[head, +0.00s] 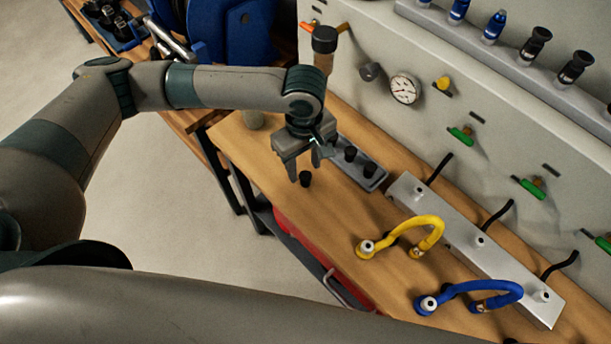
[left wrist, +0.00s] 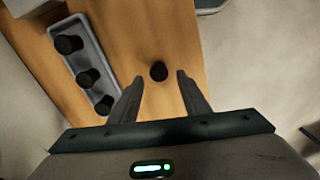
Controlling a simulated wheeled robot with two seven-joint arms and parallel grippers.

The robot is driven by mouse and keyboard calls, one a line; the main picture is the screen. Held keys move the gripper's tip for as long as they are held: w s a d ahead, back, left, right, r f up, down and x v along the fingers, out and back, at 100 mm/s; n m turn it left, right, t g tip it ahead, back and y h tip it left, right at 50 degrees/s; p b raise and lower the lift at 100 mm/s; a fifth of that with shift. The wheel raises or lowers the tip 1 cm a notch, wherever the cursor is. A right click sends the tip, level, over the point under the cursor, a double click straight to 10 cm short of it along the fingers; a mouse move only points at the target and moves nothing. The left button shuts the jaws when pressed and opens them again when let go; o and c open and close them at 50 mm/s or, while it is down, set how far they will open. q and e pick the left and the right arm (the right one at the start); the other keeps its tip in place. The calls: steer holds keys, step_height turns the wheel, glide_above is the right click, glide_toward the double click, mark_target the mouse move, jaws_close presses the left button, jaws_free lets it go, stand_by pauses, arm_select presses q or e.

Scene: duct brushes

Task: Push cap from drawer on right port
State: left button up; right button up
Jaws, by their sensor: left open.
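A small black cap (head: 305,179) is on the wooden bench just below my left gripper (head: 299,180). In the left wrist view the cap (left wrist: 158,71) shows between the two open fingertips, apart from both. A grey tray (head: 374,180) beside the gripper holds black caps; in the left wrist view the tray (left wrist: 82,60) shows three of them. A silver manifold bar (head: 462,232) with several ports lies along the bench. A red drawer (head: 318,254) is under the bench edge, with a grey handle. My right gripper is not in view.
A yellow hose (head: 428,222) and a blue hose (head: 500,286) lie in front of the manifold bar. A grey wall panel (head: 460,90) with a gauge (head: 404,89) and green-handled valves stands behind. Bare wood lies between the cap and the yellow hose.

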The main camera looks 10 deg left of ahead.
mark_target(305, 175)
arm_select(q)
steer(key=shift+d+f+p, duration=0.1)
steer(key=shift+f+p, duration=0.6)
steer(key=shift+f, duration=1.35)
steer(key=c, duration=1)
